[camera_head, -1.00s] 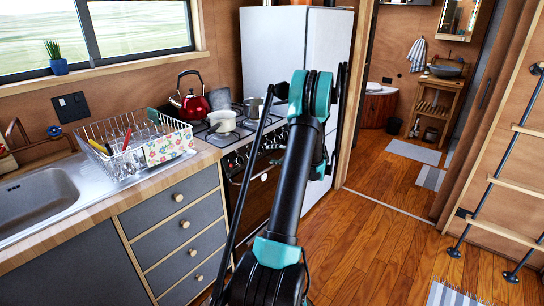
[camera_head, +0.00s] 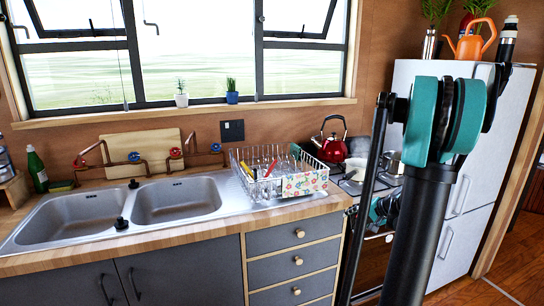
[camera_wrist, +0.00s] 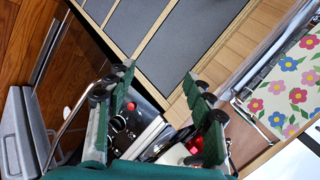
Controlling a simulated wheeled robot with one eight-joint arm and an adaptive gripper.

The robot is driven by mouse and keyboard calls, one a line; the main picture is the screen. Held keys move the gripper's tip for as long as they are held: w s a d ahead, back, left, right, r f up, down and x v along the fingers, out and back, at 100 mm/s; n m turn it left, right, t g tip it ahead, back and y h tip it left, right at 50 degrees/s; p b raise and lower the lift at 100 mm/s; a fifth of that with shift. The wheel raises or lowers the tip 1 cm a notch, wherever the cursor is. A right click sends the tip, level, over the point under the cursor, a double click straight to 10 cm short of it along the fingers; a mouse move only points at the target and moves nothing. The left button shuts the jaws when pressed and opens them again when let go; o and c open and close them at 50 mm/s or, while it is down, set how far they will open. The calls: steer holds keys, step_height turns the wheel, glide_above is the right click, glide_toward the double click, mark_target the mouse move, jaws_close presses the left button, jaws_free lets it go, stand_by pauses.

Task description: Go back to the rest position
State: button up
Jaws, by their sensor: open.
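My gripper (camera_wrist: 158,75) is open in the wrist view, its two dark green fingers spread apart with nothing between them. Behind the fingers are the stove front (camera_wrist: 122,122) with knobs and the edge of the wooden counter (camera_wrist: 200,75). In the head view my raised arm stands in front of the fridge and stove at the right. A small teal and black part of the arm end shows low beside the stove front, mostly hidden by my arm; its fingers cannot be made out there.
The counter (camera_head: 225,224) carries a double sink (camera_head: 176,200), a dish rack (camera_head: 305,183) and, further right, a red kettle (camera_head: 333,149) on the stove. Grey drawers (camera_head: 290,268) are below. The white fridge (camera_head: 475,195) is at the right. Wooden floor (camera_head: 515,265) is open at lower right.

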steer(key=s+a+n+g+h, duration=0.2)
steer(key=s+a+n, duration=0.2)
steer(key=s+a, duration=0.7)
steer(key=s+a+f+n+h, duration=0.1)
steer(key=s+f+n, duration=0.1)
steer(key=s, duration=0.6)
steer(key=s+f+n+g+h, duration=0.1)
steer(key=s+f+n+h, duration=0.1)
steer(key=s, duration=0.6)
steer(key=shift+a, duration=0.35)
